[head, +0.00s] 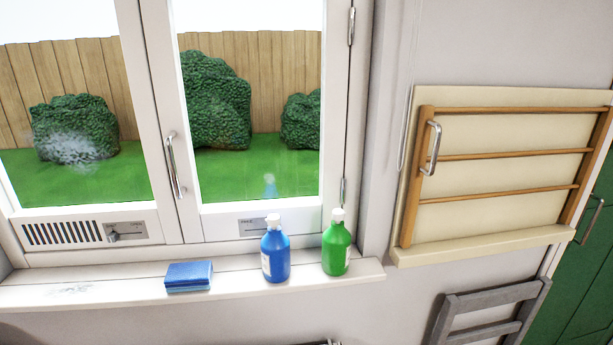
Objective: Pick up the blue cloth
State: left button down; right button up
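The blue cloth (189,276) is a folded, layered blue block lying on the white window sill, left of the bottles. Nothing covers it. Neither of my grippers can be made out in the head view.
A blue bottle (275,249) and a green bottle (337,243) stand upright on the sill (120,288), right of the cloth. The window (171,165) with its metal handle is behind. A wooden rack (497,155) hangs on the right wall, above a grey chair-like frame (486,308).

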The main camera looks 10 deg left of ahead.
aim_at(185, 277)
jog(key=u, duration=0.95)
